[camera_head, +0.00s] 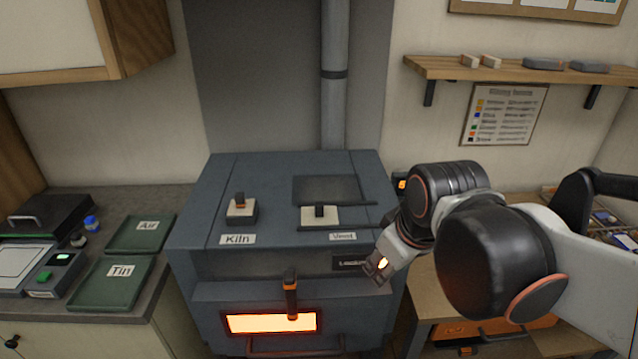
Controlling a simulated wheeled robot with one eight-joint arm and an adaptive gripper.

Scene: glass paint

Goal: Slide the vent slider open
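The vent slider (319,212) is a small dark knob on a pale plate on top of the blue-grey kiln (270,182), just behind the "Vent" label (342,236). A dark recessed panel (328,189) lies right behind it. My gripper (377,270) is at the kiln's front right edge, below and to the right of the slider and apart from it. Its fingers point down and left. They are small and partly turned away, so I cannot tell whether they are open or shut. No object shows in it.
A second knob (240,205) stands behind the "Kiln" label (238,239). A dark upright handle (290,297) is on the kiln front above a glowing window (258,323). A grey flue pipe (334,90) rises behind. Green trays (110,291) lie on the left counter.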

